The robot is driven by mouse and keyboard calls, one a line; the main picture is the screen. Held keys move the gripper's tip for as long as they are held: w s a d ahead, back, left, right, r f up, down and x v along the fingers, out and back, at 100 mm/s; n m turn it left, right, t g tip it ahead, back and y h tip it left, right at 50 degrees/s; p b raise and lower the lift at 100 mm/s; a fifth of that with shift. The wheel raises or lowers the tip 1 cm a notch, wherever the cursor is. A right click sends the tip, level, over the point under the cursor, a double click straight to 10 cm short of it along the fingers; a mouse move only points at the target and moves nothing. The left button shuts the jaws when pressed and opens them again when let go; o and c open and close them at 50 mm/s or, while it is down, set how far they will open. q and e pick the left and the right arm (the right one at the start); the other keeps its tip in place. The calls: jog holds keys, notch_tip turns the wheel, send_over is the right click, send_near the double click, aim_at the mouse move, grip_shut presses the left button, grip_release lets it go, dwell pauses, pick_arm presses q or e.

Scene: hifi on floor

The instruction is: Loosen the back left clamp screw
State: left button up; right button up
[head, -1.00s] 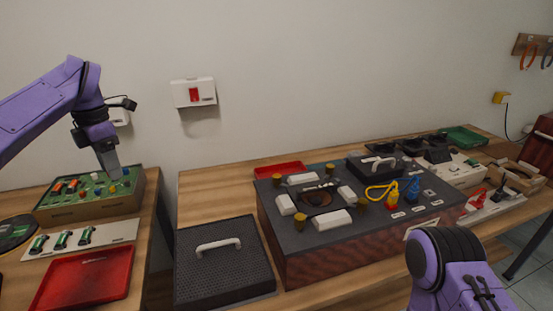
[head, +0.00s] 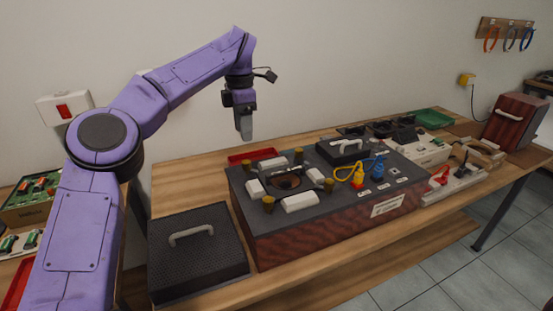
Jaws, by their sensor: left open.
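A hifi unit (head: 300,225) with a dark top and reddish wood sides stands on the wooden bench. Brass knob-like clamp screws stand around a round opening with white blocks on its top. The back left clamp screw (head: 252,169) is upright near the rear left corner. The back right one (head: 298,155), front left one (head: 268,204) and front right one (head: 329,184) also show. My left gripper (head: 245,134) is open, pointing down, empty and apart from the back left screw, above it in the picture. My right gripper is out of view.
A dark perforated cover (head: 200,270) with a white handle lies left of the unit. A red tray (head: 252,155) lies behind it. A black box (head: 345,148) and yellow and blue cables (head: 352,172) are on its right part.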

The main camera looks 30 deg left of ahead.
aim_at(246, 162)
pick_arm(q)
notch_tip(246, 162, down, 11)
jog(key=shift+w+r+b, duration=0.1)
jog(key=shift+r+b, duration=0.1)
jog(key=shift+b, duration=1.05)
grip_shut()
